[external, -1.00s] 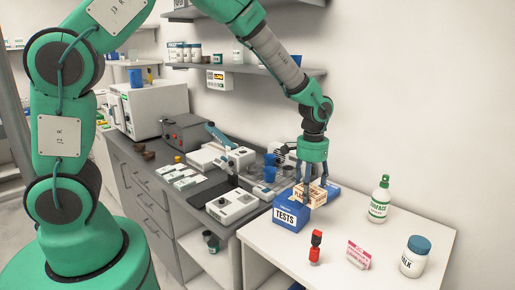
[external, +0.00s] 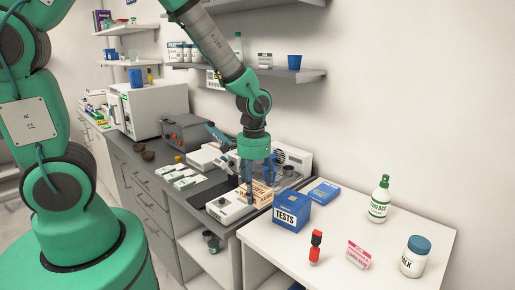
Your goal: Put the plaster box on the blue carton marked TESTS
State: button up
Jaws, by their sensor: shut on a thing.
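The plaster box (external: 264,194), cream with dark lettering, is between the fingers of my gripper (external: 252,199), which is shut on it. It is left of the blue carton marked TESTS (external: 291,213), over the right end of the grey counter. I cannot tell whether its underside touches anything. The carton stands upright on the left part of the white table, its top bare. My fingers cover part of the plaster box.
A flat blue box (external: 324,191) lies behind the carton. A red-and-black item (external: 315,247), a pink-and-white box (external: 358,254), a jar with a blue lid (external: 415,257) and a green-and-white bottle (external: 380,199) stand on the white table (external: 336,226). A white device (external: 231,207) is close by the gripper.

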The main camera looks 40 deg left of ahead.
dwell(0.4)
send_over(291, 197)
jog(key=shift+f+p, duration=0.35)
jog(key=shift+f, duration=0.4)
jog(key=shift+f, duration=1.75)
jog(key=shift+f, duration=0.15)
jog(key=o, duration=1.2)
